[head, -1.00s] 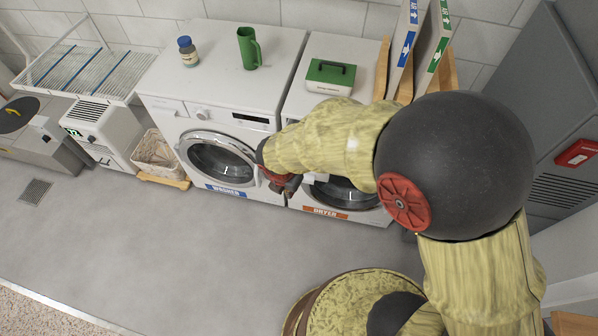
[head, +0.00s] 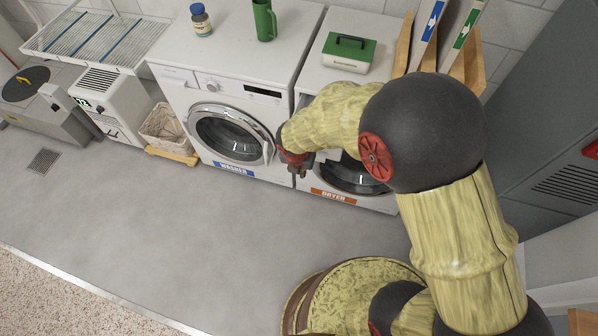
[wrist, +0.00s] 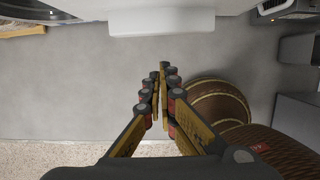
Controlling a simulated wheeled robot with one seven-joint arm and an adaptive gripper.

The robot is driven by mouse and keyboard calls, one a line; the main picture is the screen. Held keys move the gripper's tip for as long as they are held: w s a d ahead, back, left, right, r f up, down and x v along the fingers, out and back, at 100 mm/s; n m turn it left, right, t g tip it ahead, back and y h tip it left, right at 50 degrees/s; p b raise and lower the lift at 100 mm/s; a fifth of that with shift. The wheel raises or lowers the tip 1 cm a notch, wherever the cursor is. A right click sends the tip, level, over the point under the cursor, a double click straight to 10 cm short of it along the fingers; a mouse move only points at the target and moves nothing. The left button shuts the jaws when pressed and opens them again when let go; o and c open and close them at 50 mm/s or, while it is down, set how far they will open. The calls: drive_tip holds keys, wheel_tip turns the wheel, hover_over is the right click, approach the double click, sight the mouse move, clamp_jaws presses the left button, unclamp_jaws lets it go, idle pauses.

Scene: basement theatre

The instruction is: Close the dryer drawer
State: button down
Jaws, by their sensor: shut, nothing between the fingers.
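The white dryer (head: 312,76) stands right of the washer, with an orange DRYER label (head: 333,196) low on its front. My arm hides most of its upper front in the head view, including most of the drawer area. In the wrist view a white block (wrist: 161,23), which looks like the dryer drawer, sticks out from the white front at the top. My gripper (head: 298,170) is low in front of the seam between washer and dryer. In the wrist view my gripper (wrist: 161,70) is shut and empty, its fingertips apart from the white block.
A green-and-white box (head: 347,52) sits on the dryer. A basket (head: 163,130) stands left of the washer, a grey cabinet (head: 540,130) to the right. The floor in front is clear.

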drive_tip(key=shift+w+d+r, duration=0.1)
drive_tip(key=shift+w+d, duration=0.15)
drive_tip(key=shift+w, duration=0.4)
drive_tip(key=shift+w+d, duration=0.2)
drive_tip(key=shift+w, duration=0.4)
drive_tip(key=shift+w, duration=0.1)
drive_tip(key=w+d+p, duration=0.2)
drive_tip(key=w+p, duration=0.1)
drive_tip(key=w, duration=0.2)
drive_tip(key=w+d+p, duration=0.2)
drive_tip(key=w+p, duration=0.2)
drive_tip(key=w, duration=0.2)
drive_tip(key=w+d+p, duration=0.2)
drive_tip(key=w+p, duration=0.1)
drive_tip(key=w, duration=0.3)
drive_tip(key=shift+d, duration=0.1)
drive_tip(key=shift+r, duration=0.1)
